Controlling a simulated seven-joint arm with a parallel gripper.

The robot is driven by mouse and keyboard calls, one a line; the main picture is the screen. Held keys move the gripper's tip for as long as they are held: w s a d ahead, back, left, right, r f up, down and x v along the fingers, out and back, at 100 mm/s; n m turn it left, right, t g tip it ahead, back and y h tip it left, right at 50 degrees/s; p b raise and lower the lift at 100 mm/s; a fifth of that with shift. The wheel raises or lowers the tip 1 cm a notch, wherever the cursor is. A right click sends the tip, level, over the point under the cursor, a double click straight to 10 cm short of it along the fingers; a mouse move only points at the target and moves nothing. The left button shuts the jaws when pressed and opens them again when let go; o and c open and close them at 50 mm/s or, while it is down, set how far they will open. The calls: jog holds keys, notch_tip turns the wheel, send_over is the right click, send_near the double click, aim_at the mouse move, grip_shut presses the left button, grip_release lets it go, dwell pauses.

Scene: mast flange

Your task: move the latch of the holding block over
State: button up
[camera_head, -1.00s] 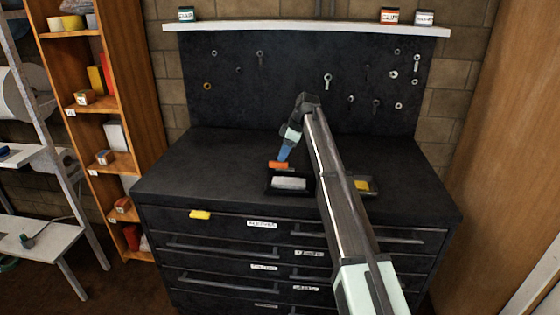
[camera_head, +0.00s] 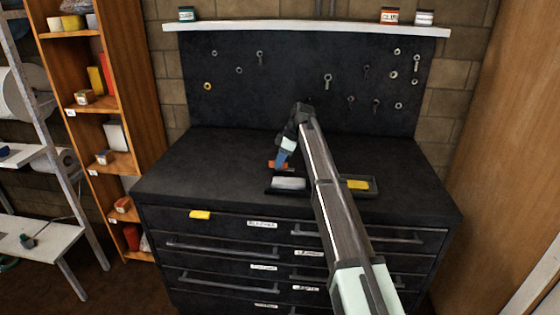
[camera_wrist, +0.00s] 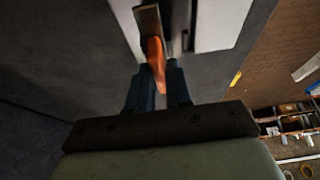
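The holding block (camera_head: 288,184) is a dark block with a pale grey top on the cabinet worktop. Its latch has an orange handle (camera_head: 278,164) at the block's back left. In the wrist view the latch is a flat metallic bar ending in the orange handle (camera_wrist: 156,62), beside the pale block surface (camera_wrist: 222,22). My gripper (camera_head: 279,164) comes down at the orange handle from above. In the wrist view its two blue fingers (camera_wrist: 160,82) sit close together, one on each side of the handle's end, with little gap. The fingertips' contact is partly hidden.
A yellow piece (camera_head: 358,185) lies in a dark tray right of my arm. Another yellow piece (camera_head: 200,215) is at the worktop's front edge. A pegboard (camera_head: 300,75) with hanging tools stands behind. The worktop's left side is clear.

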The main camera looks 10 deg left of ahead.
grip_shut()
jog(key=shift+s+m, duration=0.1)
jog(key=shift+m, duration=0.2)
jog(key=m+t, duration=0.1)
jog(key=m, duration=0.2)
jog(key=shift+s+m+t, duration=0.15)
jog(key=shift+m+t, duration=0.15)
jog(key=m+t+h, duration=0.1)
jog(key=m, duration=0.3)
jog(key=shift+s+f, duration=0.1)
jog(key=shift+s, duration=0.05)
jog(key=m+h, duration=0.1)
jog(key=m, duration=0.2)
jog(key=m+t, duration=0.1)
jog(key=m, duration=0.1)
jog(key=shift+a+m+t+h, duration=0.2)
jog(key=shift+m+t+h, duration=0.1)
jog(key=shift+m+h, duration=0.9)
jog(key=shift+m, duration=1.1)
jog(key=shift+s, duration=0.1)
